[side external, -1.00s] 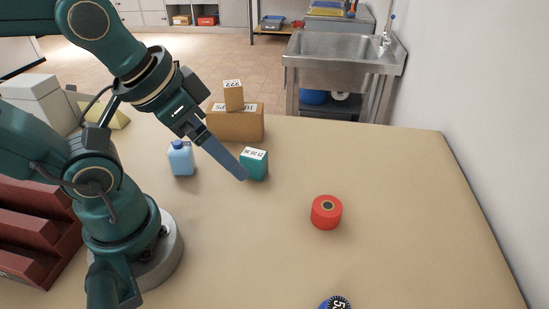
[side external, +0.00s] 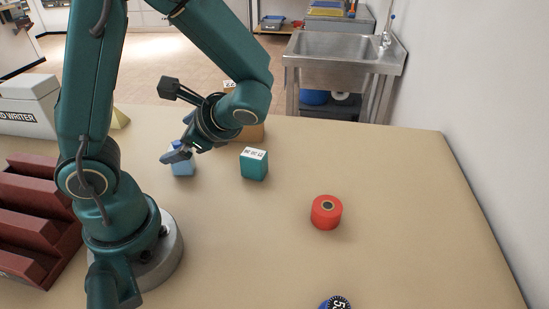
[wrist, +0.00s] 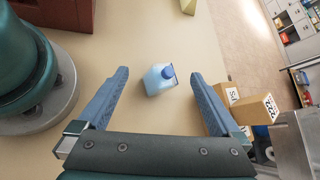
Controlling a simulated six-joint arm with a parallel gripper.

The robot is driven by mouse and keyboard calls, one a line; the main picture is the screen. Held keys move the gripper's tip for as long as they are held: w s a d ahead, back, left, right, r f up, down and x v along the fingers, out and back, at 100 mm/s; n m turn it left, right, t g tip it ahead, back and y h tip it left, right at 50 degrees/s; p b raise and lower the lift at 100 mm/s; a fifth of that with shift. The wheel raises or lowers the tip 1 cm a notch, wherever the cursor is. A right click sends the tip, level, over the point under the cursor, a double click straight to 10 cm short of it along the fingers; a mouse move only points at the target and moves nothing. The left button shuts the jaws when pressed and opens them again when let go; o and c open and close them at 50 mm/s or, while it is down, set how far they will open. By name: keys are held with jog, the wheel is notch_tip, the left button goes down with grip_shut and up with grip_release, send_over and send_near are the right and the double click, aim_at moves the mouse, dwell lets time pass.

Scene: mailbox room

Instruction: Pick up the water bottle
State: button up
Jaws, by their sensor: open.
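The water bottle (wrist: 156,80) is light blue with a darker blue cap. It stands on the table, and in the wrist view it shows between and a little ahead of my two fingers. In the side view the bottle (side external: 182,166) is partly hidden behind my gripper (side external: 176,154), whose fingertips are over its upper part. In the wrist view my gripper (wrist: 158,78) is open, with a finger on each side of the bottle and visible gaps to both. I cannot tell how high the fingertips are above the table.
A teal box (side external: 254,166) stands right of the bottle, and cardboard boxes (wrist: 248,104) stand behind it. A red roll (side external: 326,213) and a blue dial (side external: 336,303) lie farther right. A dark red rack (side external: 30,222) is at the left. The right part of the table (side external: 420,210) is clear.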

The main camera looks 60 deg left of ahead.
aim_at(177, 142)
jog(key=f+m+y, duration=0.1)
jog(key=m, duration=0.1)
jog(key=w+a+f+m+y, duration=0.1)
jog(key=m+y, duration=0.1)
jog(key=f+m+y, duration=0.1)
jog(key=f+m, duration=0.1)
jog(key=shift+w+a+y, duration=0.3)
jog(key=shift+w, duration=0.1)
jog(key=shift+s+f+m+t+y, duration=0.25)
jog(key=shift+f+m+t+y, duration=0.05)
jog(key=shift+f, duration=0.2)
jog(key=shift+x, duration=2.45)
jog(key=c, duration=1.3)
